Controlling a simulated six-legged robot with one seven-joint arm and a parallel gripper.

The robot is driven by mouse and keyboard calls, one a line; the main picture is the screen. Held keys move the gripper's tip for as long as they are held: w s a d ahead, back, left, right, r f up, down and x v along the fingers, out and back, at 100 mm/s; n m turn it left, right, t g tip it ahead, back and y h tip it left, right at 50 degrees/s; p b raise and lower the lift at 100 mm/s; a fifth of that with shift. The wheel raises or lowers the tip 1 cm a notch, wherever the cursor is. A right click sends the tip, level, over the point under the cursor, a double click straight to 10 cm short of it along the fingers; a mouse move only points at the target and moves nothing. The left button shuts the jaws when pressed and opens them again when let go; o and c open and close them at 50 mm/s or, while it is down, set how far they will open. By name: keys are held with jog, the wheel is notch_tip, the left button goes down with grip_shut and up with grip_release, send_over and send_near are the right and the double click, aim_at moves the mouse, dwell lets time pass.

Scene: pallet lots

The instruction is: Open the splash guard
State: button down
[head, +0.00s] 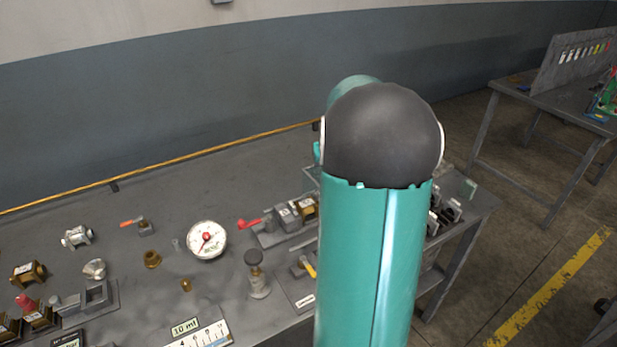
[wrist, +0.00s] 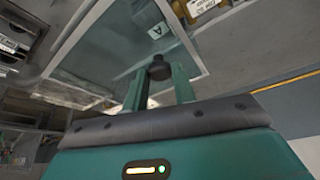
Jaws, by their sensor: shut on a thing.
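The splash guard (wrist: 110,58) is a clear, faintly green panel with a pale edge, in the wrist view. A dark round knob (wrist: 159,68) sits by its near edge. My gripper (wrist: 158,84) has its two teal fingers shut on this knob. A block marked "A" shows through or past the panel. How far the guard is swung cannot be told. In the head view my own arm hides the gripper and most of the guard; only a pale glassy edge (head: 311,178) shows left of the arm.
The grey workbench (head: 170,180) holds a round gauge (head: 207,240), a red-handled valve (head: 250,223), a black-knobbed fitting (head: 256,270) and several brass parts. A yellow rail (head: 200,154) runs along its back. A second table (head: 550,108) stands at right, across open floor.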

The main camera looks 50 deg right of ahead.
jog(key=d, duration=0.2)
jog(key=s+d, duration=0.1)
jog(key=d, duration=0.3)
jog(key=shift+s+d, duration=0.15)
jog(key=shift+s, duration=0.25)
jog(key=c, duration=1.1)
grip_release()
jog(key=shift+c, duration=0.2)
jog(key=v, duration=1.4)
jog(key=shift+f, duration=0.1)
